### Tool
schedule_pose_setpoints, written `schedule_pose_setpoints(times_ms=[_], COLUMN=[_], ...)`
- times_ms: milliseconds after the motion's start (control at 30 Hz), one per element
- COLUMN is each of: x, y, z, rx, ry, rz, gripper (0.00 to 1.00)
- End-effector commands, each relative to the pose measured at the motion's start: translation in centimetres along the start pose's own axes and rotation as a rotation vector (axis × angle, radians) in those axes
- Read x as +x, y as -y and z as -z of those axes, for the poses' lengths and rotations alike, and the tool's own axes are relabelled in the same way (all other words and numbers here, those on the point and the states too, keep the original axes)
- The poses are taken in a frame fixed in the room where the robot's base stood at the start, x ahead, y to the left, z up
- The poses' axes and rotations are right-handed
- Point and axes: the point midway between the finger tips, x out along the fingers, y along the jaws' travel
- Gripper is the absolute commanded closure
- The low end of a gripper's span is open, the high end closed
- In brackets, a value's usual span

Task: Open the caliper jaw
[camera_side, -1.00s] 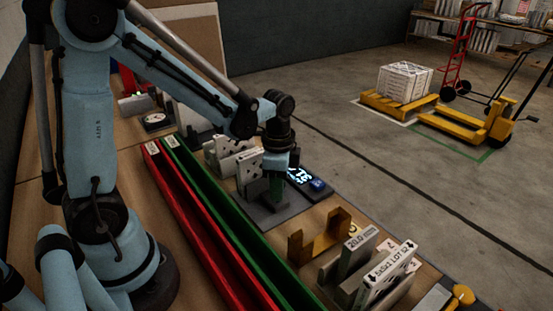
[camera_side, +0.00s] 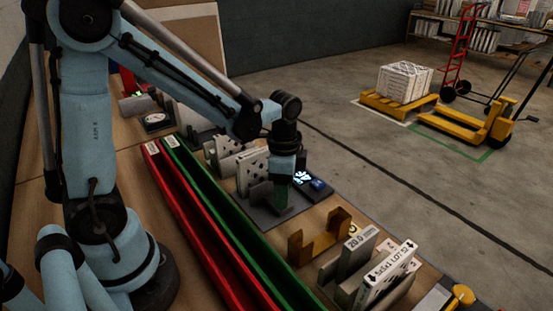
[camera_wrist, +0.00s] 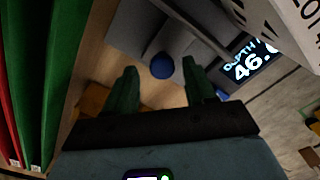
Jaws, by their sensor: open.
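The caliper is a grey gauge base (camera_side: 268,215) with upright grey jaw blocks (camera_side: 260,196). Its display (camera_wrist: 250,60) reads "DEPTH" and a number starting 46 in the wrist view; the rest is cut off. In the side view the display (camera_side: 302,177) is partly hidden by my gripper. My gripper (camera_side: 281,203) points down over the base, right of the visible jaw block. In the wrist view my gripper (camera_wrist: 159,66) has its two green fingers apart. A round blue knob (camera_wrist: 162,67) shows between the fingertips. I cannot tell whether they touch it.
A white boxed filter (camera_side: 253,170) stands just left of my gripper. Red (camera_side: 185,215) and green (camera_side: 225,220) channels run alongside. A brass bracket (camera_side: 320,238), a grey block marked 20.0 (camera_side: 350,252) and a labelled box (camera_side: 385,272) stand at front right.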

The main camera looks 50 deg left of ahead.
Motion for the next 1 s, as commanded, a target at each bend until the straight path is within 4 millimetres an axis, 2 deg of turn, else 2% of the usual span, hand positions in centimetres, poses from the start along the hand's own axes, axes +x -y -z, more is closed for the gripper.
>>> schedule_pose_setpoints(times_ms=[700, 1000], x=[-9.9, -11.6], y=[0.0, -0.1], z=[0.0, 0.0], rx=[0.001, 0.001], ry=[-0.001, -0.001], rz=[-0.001, -0.001], gripper=[0.45, 0.45])
